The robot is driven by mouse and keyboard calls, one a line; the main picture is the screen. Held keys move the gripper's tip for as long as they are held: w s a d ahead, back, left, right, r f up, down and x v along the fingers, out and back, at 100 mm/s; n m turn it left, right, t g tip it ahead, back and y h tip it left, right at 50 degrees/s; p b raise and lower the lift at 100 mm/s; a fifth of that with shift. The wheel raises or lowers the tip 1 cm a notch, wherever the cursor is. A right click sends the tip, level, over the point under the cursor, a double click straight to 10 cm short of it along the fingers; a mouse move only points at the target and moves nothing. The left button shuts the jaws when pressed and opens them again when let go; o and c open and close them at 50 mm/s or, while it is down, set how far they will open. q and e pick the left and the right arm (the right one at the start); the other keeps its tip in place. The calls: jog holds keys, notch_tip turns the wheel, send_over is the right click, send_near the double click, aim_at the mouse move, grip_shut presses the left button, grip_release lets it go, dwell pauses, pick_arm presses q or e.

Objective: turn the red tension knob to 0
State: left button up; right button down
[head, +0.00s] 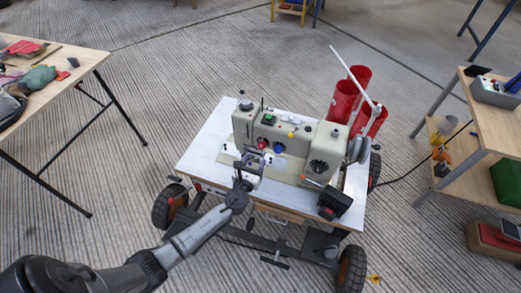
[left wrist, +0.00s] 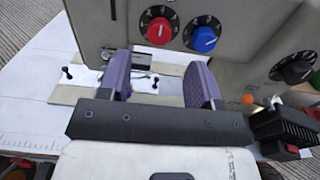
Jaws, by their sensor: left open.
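The red tension knob (head: 262,143) sits on the front of a cream sewing machine (head: 285,140). In the left wrist view the red knob (left wrist: 160,30) is on a black dial with white marks, near the top edge; its setting is too small to read. A blue knob (left wrist: 204,38) sits just right of it. My left gripper (head: 252,160) is in front of the machine, apart from the red knob. Its purple fingers (left wrist: 160,78) are open with nothing between them, and the red knob shows beyond the gap. My right gripper is out of view.
The machine stands on a white-topped wheeled cart (head: 203,140). A third black dial (left wrist: 297,70) is at the right, near an orange-tipped lever (left wrist: 247,99) and a black box (head: 335,201). Red cylinders (head: 345,98) stand behind. A wooden table (head: 75,70) is left, shelves (head: 490,125) right.

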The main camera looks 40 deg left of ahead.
aim_at(261, 147)
pick_arm(q)
jog(key=shift+b+x, duration=0.95)
jog(key=shift+x, duration=2.55)
jog(key=c, duration=0.9)
jog(key=shift+c, duration=0.2)
jog(key=shift+f+n, duration=0.1)
jog(key=shift+n, duration=0.3)
